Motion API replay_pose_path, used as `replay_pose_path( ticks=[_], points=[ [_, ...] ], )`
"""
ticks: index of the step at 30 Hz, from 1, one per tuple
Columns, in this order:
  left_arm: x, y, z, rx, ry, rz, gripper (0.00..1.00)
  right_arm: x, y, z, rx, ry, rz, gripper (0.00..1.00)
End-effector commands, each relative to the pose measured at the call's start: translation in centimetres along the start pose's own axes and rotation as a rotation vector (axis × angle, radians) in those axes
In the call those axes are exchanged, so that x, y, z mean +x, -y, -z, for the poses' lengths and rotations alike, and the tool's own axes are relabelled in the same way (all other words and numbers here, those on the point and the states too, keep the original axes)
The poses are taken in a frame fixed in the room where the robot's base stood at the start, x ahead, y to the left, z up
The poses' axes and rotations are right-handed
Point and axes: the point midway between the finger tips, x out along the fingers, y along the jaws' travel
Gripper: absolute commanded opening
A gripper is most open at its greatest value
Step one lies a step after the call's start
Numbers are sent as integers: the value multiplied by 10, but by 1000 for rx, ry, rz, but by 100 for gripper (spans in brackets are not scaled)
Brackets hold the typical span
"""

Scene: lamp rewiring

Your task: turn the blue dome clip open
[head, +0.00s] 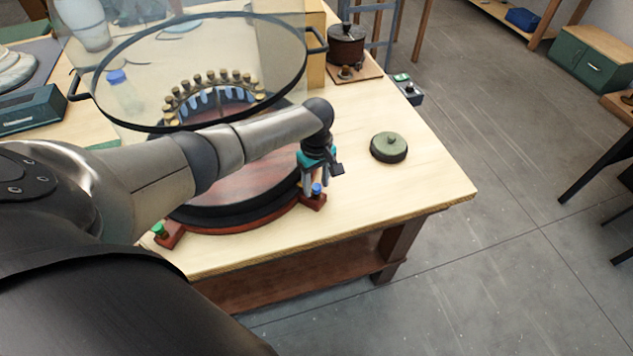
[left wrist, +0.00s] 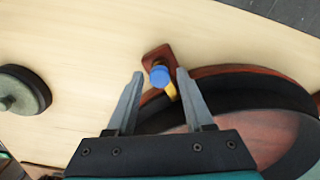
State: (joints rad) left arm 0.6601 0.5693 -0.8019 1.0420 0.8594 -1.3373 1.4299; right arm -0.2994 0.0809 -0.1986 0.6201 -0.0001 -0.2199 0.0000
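The blue dome clip (head: 317,188) has a round blue knob and a short yellow tab on a red-brown foot at the front right of the round lamp base (head: 240,228). In the left wrist view, the clip's blue knob (left wrist: 159,76) lies between my fingertips, and its yellow tab points toward the base's black rim. My left gripper (head: 316,180) is open and points down over the clip; its fingers (left wrist: 160,72) stand apart on both sides, with gaps to the knob. A green-knobbed clip (head: 159,230) sits at the base's front left. My right gripper is not in view.
A clear dome with a black rim (head: 305,68) and side handles stands over the back of the base, around several brass-topped posts (head: 210,77). A green-topped round part (head: 389,146) sits on the table to the right. The table's front right corner (head: 455,192) is clear.

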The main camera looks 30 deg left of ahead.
Motion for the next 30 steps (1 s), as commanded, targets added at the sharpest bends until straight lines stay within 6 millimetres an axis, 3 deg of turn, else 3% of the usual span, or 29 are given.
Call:
replay_pose_path(
  ticks=[2,13,30],
  points=[
    [0,0,0,0,0,0,42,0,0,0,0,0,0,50],
    [0,0,0,0,0,1,0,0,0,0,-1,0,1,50],
    [-1,0,-1,50,2,1,0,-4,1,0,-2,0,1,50]
  ],
)
